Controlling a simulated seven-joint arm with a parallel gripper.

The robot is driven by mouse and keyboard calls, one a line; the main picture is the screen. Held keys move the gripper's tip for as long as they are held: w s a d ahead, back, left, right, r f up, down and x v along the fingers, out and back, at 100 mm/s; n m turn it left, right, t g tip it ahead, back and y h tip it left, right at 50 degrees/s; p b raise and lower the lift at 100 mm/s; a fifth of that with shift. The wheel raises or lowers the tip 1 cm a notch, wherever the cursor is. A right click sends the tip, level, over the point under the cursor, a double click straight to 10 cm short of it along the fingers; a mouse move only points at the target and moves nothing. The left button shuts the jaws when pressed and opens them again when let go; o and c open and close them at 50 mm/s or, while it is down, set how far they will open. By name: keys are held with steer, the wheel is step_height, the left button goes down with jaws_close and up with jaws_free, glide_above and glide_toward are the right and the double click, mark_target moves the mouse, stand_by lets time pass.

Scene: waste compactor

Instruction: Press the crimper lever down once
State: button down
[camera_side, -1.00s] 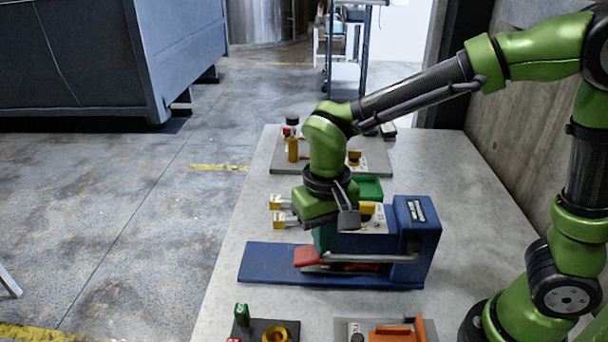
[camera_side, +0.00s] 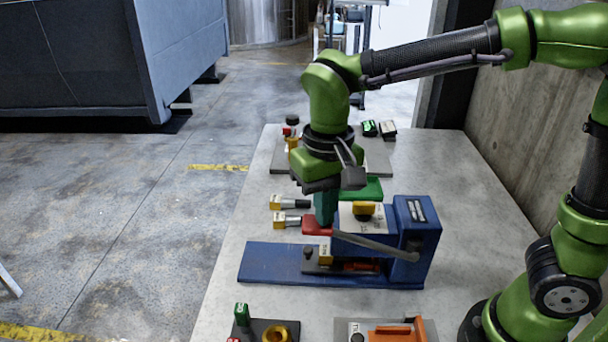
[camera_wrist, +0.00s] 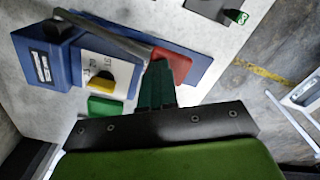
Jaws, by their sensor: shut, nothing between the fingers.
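The crimper (camera_side: 417,240) is a blue press on a long blue base (camera_side: 270,262), also seen in the wrist view (camera_wrist: 50,52). Its grey lever (camera_side: 375,246) slopes up from the pivot on the blue housing to a red handle pad (camera_side: 316,226), raised above the base. My gripper (camera_side: 325,220) points down with its green fingers shut and empty, at the pad. In the wrist view the fingertips (camera_wrist: 158,68) overlap the edge of the red pad (camera_wrist: 174,65). I cannot tell whether they touch it. The fingers hide part of the pad.
A yellow knob (camera_side: 363,209) sits on the crimper's white panel, with a green block (camera_side: 366,190) behind. Two yellow-ended metal connectors (camera_side: 287,202) lie left of the crimper. Small fixtures stand at the table's front, including a yellow ring (camera_side: 276,332). Bare table lies to the right.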

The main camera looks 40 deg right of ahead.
steer(key=shift+r, duration=2.35)
steer(key=shift+r, duration=2)
steer(key=s+d+f+t+y, duration=0.1)
steer(key=s+d+f+t, duration=0.1)
steer(key=d, duration=0.4)
steer(key=s+d+f+m+t+y, duration=0.1)
steer(key=s+d+f+t, duration=0.2)
steer(key=s+d+t, duration=0.2)
steer(key=shift+s+d+f, duration=0.2)
steer(key=shift+s+d, duration=0.05)
steer(key=shift+d, duration=0.75)
